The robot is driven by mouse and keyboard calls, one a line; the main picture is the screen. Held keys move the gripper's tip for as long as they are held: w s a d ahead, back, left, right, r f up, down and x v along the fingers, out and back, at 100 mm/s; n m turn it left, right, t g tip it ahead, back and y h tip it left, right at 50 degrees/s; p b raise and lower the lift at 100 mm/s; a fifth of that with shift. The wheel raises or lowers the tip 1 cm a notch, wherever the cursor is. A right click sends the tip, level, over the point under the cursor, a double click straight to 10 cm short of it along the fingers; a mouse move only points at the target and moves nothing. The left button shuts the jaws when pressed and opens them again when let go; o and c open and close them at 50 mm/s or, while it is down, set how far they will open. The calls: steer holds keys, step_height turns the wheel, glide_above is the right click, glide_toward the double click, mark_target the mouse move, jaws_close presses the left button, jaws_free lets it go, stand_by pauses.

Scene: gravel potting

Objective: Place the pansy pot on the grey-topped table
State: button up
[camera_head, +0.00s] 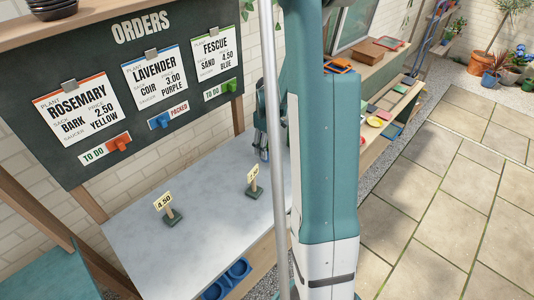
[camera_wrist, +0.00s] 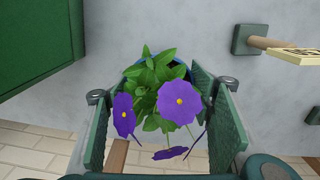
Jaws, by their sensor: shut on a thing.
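The pansy pot (camera_wrist: 179,61) shows in the wrist view as a blue rim mostly hidden under green leaves and purple flowers with yellow centres. My gripper (camera_wrist: 166,100) is shut on it, with a green finger pad on each side. In the head view my gripper (camera_head: 262,140) is over the back right of the grey-topped table (camera_head: 190,240), partly hidden by my arm. I cannot make out the pot there. The grey top lies behind the pot in the wrist view; whether the pot touches it I cannot tell.
Two price signs on green bases, a 4.50 sign (camera_head: 168,208) and another sign (camera_head: 254,184), stand on the grey top. The orders board (camera_head: 130,90) rises behind.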

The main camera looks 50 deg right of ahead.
steer(key=shift+f, duration=1.85)
steer(key=shift+f+b, duration=0.2)
steer(key=shift+b, duration=0.1)
steer(key=o, duration=1.1)
steer(key=shift+r, duration=0.2)
steer(key=shift+r+p, duration=0.6)
steer(key=shift+r, duration=5.4)
